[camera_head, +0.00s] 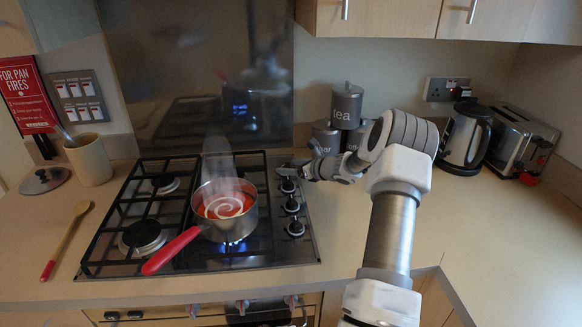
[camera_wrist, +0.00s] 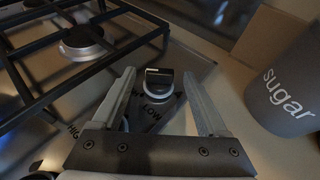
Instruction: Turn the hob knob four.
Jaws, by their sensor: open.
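A row of dark hob knobs (camera_head: 292,206) runs along the right side of the black gas hob (camera_head: 250,262). I cannot read which one is numbered four. My gripper (camera_head: 292,169) is at the far end of this row. In the wrist view, my gripper (camera_wrist: 159,76) is open, with its fingers on either side of a dark-topped knob (camera_wrist: 158,82) with a pale ring. The knob sits between the fingertips with gaps visible on both sides. The words LOW and HIGH are printed near it. In the head view my gripper partly hides the far knob.
A steaming pan of red soup (camera_head: 224,205) stands on the hob over a blue flame, its red handle towards the front left. A kettle (camera_head: 463,140) stands further right.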

